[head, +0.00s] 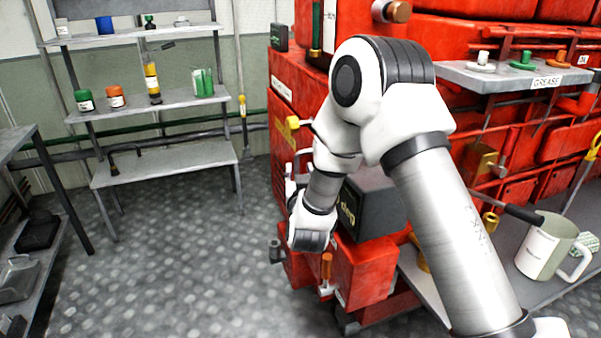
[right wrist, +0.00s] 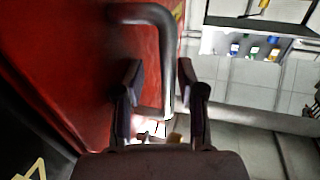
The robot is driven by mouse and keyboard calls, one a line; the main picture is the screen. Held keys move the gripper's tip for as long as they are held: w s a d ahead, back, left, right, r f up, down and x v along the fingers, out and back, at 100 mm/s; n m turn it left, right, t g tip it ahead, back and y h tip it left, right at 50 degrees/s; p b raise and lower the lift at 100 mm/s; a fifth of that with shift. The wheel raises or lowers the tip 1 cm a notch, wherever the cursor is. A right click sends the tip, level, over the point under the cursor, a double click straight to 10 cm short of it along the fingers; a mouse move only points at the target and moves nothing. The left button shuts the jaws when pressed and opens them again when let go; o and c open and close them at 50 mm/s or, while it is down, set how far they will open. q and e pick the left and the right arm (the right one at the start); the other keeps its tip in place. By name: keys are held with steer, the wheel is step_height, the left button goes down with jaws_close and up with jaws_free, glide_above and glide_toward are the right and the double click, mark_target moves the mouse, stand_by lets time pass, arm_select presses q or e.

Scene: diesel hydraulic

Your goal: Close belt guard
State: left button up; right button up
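A grey loop handle (right wrist: 168,70) stands out from a red panel (right wrist: 75,45) in the right wrist view. I take this panel to be the belt guard; its hinge and full outline are hidden. My right gripper (right wrist: 160,75) is open, its two dark fingers on either side of the handle's long bar, which sits closer to the right finger. No clear grip contact shows. In the head view my right gripper (head: 291,182) is small and partly hidden by my wrist, beside the red machine's left side. My left gripper is not in view.
A black box with yellow lettering (head: 374,205) sits on the red machine (head: 365,272) just right of my wrist. A mug (head: 545,247) stands on a grey ledge at right. Shelves with bottles (head: 150,100) stand at back left. The floor (head: 190,270) between is clear.

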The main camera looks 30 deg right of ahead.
steer(key=v, duration=1.2)
steer(key=shift+f, duration=0.1)
